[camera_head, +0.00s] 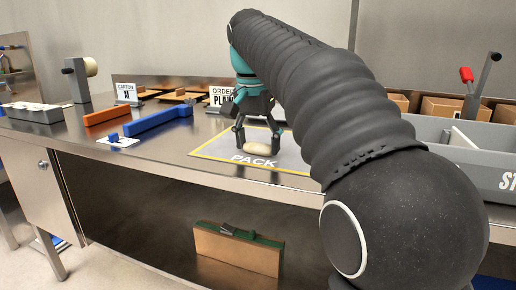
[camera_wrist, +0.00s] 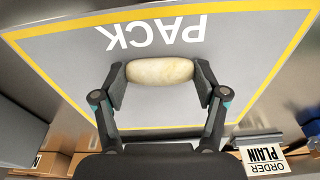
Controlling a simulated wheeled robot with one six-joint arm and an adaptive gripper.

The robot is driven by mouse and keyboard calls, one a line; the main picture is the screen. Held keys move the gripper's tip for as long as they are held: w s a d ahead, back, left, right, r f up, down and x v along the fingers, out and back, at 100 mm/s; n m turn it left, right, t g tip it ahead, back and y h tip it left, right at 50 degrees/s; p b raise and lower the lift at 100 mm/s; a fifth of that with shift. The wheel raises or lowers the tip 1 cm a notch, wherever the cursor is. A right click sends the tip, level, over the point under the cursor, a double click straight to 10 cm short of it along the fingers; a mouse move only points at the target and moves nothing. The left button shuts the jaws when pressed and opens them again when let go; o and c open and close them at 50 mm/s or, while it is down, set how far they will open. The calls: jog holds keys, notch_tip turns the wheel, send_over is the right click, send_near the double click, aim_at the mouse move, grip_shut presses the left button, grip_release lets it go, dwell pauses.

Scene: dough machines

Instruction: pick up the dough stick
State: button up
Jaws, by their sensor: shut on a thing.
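The dough stick (camera_wrist: 160,71) is a pale, cream-coloured roll with rounded ends. In the wrist view it lies crosswise between the two finger pads of my gripper (camera_wrist: 161,80), with a pad against each end. In the head view the dough stick (camera_head: 258,148) shows low between the fingertips of my gripper (camera_head: 258,143), over the grey PACK mat (camera_head: 215,150) with its yellow border. My gripper points down and is shut on the dough stick. I cannot tell whether the dough stick touches the mat or hangs just above it.
A blue bar (camera_head: 160,119) and an orange bar (camera_head: 108,115) lie left on the steel counter. An ORDER PLAIN sign (camera_head: 221,97) stands behind the mat. A grey bin (camera_head: 485,165) is at right, with cardboard boxes (camera_head: 441,107) behind. A tape dispenser (camera_head: 77,80) stands far left.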

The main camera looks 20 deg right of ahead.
aim_at(262, 143)
jog(key=shift+r, duration=0.5)
jog(key=r, duration=0.1)
jog(key=r+p, duration=0.2)
jog(key=shift+d+r, duration=0.3)
jog(key=shift+r, duration=0.1)
jog(key=s+d+r+p, duration=0.1)
jog(key=d+r+p, duration=0.1)
jog(key=d+r, duration=0.4)
jog(key=d, duration=0.5)
jog(key=shift+s, duration=0.25)
